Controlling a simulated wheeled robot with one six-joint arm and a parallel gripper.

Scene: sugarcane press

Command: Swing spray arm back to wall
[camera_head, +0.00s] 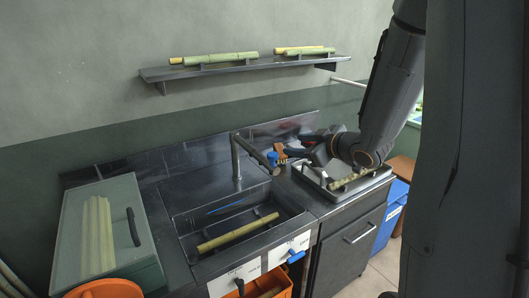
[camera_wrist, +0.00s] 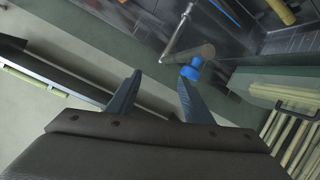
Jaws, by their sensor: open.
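The spray arm (camera_head: 257,153) is a dark bar that reaches from the top of an upright metal post (camera_head: 236,160) out over the sink's right side. It has a blue part near its free end.
The sink (camera_head: 181,238) holds a cane stalk (camera_head: 238,231) and a blue stick. A wall shelf (camera_head: 240,69) carries canes above. A lidded box (camera_head: 143,190) stands left. A tray (camera_head: 375,179) lies under my arm. A blue crate (camera_head: 393,212) stands on the floor at right.

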